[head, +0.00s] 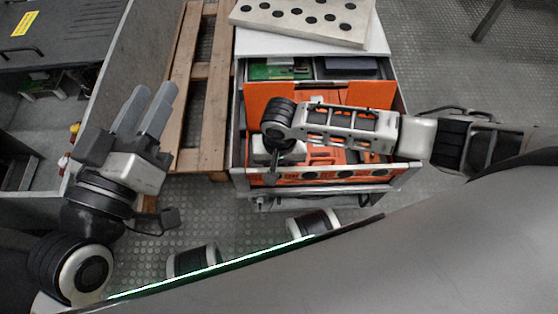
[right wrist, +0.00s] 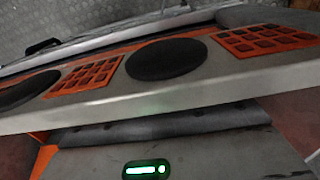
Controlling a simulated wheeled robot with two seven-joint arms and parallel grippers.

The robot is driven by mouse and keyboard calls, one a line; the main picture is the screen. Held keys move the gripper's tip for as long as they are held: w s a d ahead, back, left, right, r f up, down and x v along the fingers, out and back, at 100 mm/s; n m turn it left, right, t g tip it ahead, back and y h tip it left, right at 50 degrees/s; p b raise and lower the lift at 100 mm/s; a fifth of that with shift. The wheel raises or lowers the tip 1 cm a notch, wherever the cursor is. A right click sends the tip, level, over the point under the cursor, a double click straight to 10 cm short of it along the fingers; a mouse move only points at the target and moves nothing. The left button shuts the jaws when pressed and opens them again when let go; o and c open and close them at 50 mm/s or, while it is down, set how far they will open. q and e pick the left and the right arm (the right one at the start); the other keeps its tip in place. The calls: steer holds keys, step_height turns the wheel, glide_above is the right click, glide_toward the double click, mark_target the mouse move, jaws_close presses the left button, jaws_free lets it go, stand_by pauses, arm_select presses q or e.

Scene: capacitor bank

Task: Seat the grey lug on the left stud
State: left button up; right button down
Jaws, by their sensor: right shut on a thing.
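I cannot pick out the grey lug or the left stud in either view. My left gripper (head: 155,89) is at the left of the head view, over the floor between a dark bench and a pallet. Its two grey fingers are apart, with nothing between them. My right gripper (head: 287,151) reaches down into the front of an open orange drawer (head: 255,98). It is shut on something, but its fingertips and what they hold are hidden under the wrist. The right wrist view does not clearly show the fingers.
The drawer's pale front (right wrist: 112,107) has black ovals and orange grilles. A white board with black round spots (head: 300,14) lies on the cabinet top. A compartment behind the drawer holds a green board (head: 268,72). A wooden pallet (head: 183,70) lies left of the cabinet.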

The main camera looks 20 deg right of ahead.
stand_by(0.7)
steer(key=c, duration=1.4)
jaws_free()
step_height(320, 180, up, 8)
steer(key=p, duration=1)
